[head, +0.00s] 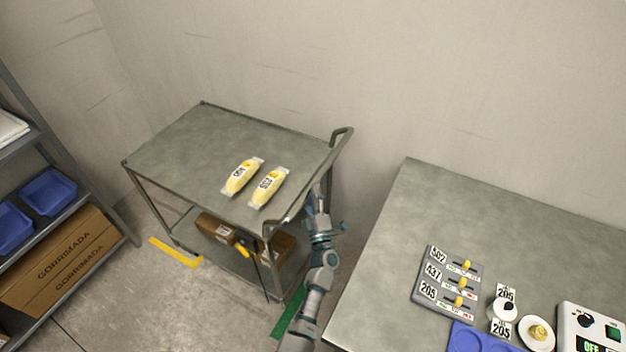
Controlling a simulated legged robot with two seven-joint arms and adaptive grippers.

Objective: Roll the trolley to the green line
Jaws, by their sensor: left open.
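The grey metal trolley (190,150) stands against the back wall, with its push handle (343,150) along its right side. Two yellow packs with number labels, one on the left (240,177) and one on the right (268,187), lie on its top. My left gripper (317,198) is open at the handle; I cannot tell whether it touches the bar. The green line (288,312) shows on the floor below the trolley's right front corner, partly hidden by my left arm. My right gripper is out of view.
Brown boxes (217,229) sit on the trolley's lower shelf. A yellow floor mark (176,254) lies by its left legs. A shelf rack with blue bins (48,191) and a carton (58,262) stands left. A grey table (400,225) with a label board (447,284) and scale is close on the right.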

